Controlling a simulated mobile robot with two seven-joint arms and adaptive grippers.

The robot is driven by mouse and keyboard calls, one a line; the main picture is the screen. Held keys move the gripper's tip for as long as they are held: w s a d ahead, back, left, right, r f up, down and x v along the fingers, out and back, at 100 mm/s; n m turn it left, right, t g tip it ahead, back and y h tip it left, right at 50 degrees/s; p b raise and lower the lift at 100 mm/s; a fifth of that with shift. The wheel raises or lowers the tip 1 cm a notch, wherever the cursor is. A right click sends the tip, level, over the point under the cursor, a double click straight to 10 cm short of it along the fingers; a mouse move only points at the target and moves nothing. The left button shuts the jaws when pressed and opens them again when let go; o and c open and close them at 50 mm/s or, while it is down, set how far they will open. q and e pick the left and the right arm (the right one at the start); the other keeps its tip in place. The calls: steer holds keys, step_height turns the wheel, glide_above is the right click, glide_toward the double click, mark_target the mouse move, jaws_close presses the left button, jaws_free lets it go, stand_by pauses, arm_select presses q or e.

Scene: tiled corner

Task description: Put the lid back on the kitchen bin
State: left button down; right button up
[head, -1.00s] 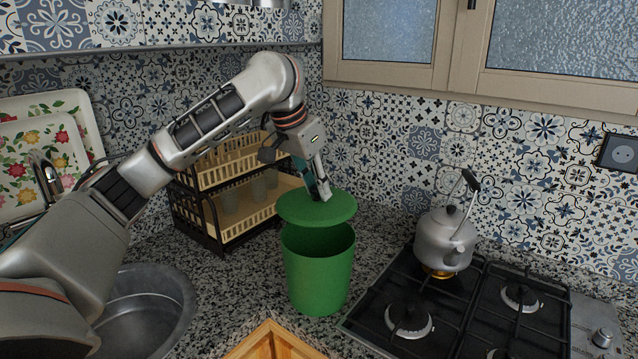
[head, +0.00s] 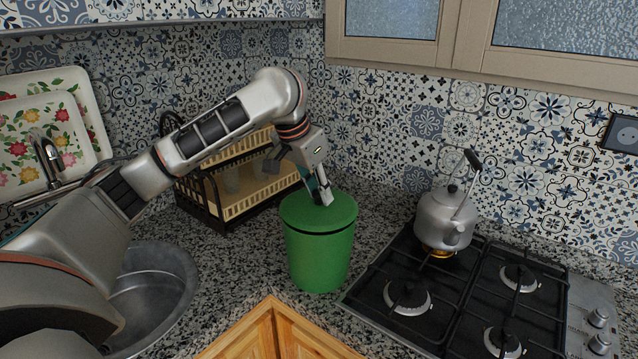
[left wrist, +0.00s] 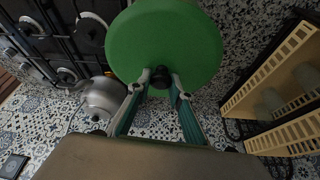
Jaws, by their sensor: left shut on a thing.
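The green kitchen bin (head: 320,262) stands upright on the granite counter between the sink and the hob. Its round green lid (head: 300,210) lies over the bin's mouth, with a thin dark line between lid and rim; I cannot tell if it is fully seated. My left gripper (head: 322,197) is above the lid and shut on its small dark knob. In the left wrist view the lid (left wrist: 165,38) fills the top middle, and the fingers of my left gripper (left wrist: 160,78) close on the knob. The bin is hidden there. My right gripper is not in view.
A grey kettle (head: 445,215) stands on the gas hob (head: 455,300) to the right. A dish rack (head: 240,195) stands behind the bin at left. A metal sink (head: 150,295) is at left. Wooden cabinet fronts (head: 270,335) lie in front.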

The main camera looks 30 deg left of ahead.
arm_select(q)
steer(key=shift+f, duration=0.1)
stand_by(0.8)
steer(key=shift+f, duration=0.2)
stand_by(0.6)
steer(key=shift+f, duration=0.15)
stand_by(0.3)
steer(key=c, duration=1.7)
jaws_free()
